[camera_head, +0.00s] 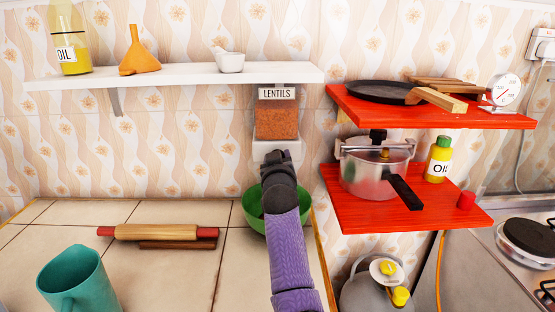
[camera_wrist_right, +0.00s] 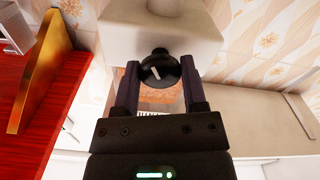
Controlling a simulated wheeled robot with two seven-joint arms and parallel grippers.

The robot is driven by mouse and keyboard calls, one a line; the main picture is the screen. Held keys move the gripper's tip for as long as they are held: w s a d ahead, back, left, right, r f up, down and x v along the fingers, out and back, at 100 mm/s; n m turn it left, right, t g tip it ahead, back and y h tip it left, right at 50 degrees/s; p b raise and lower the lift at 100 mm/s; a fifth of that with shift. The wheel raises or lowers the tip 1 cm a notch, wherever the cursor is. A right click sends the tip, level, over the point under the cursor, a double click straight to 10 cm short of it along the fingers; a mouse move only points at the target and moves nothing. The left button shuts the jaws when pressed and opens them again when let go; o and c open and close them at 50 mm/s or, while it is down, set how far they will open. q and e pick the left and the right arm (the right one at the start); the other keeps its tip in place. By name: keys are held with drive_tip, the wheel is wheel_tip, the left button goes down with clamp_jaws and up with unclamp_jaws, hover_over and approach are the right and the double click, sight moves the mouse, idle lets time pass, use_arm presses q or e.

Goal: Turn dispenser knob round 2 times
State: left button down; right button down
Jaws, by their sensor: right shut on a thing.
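The lentil dispenser (camera_head: 277,115) hangs under the white shelf, with a clear bin of orange lentils labelled LENTILS and a white lower body. In the right wrist view the white dispenser body (camera_wrist_right: 165,38) fills the top. The round black knob (camera_wrist_right: 158,68) with a pale mark sits between the two fingers of my right gripper (camera_wrist_right: 160,73), which is shut on it. In the head view my right gripper (camera_head: 276,158) is up against the dispenser's lower front and hides the knob. A green bowl (camera_head: 253,208) stands below, partly hidden by my arm. My left gripper is out of view.
Two red shelves stand close on the right; the upper (camera_head: 440,116) holds a pan, the lower (camera_head: 400,213) a pressure cooker (camera_head: 366,172) and an oil bottle. A rolling pin (camera_head: 160,232) and teal mug (camera_head: 78,280) are on the counter at left.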

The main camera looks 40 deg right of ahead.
drive_tip(key=shift+c, duration=0.7)
unclamp_jaws()
drive_tip(key=shift+f, duration=0.1)
drive_tip(key=p+v, duration=0.2)
drive_tip(key=v, duration=0.8)
drive_tip(key=shift+p, duration=0.3)
